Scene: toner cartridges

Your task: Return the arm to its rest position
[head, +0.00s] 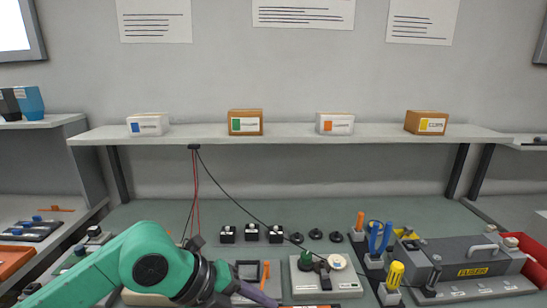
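My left arm (100,265), teal with a dark wrist, comes in from the lower left and reaches over the front of the workbench. My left gripper (228,282) is at the bottom of the view, left of a pale device (325,281) with a round white dial. Its fingers are partly hidden by the wrist and cut off by the bottom edge, so I cannot tell whether they are open or hold anything. My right arm and gripper are not in view.
A shelf (290,134) above the bench carries several small labelled boxes. Black fittings (250,233) stand behind my gripper. Screwdrivers and pliers (379,236) stand in holders beside a grey machine (465,257). A red bin (525,249) is far right. Thin cables hang from the shelf.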

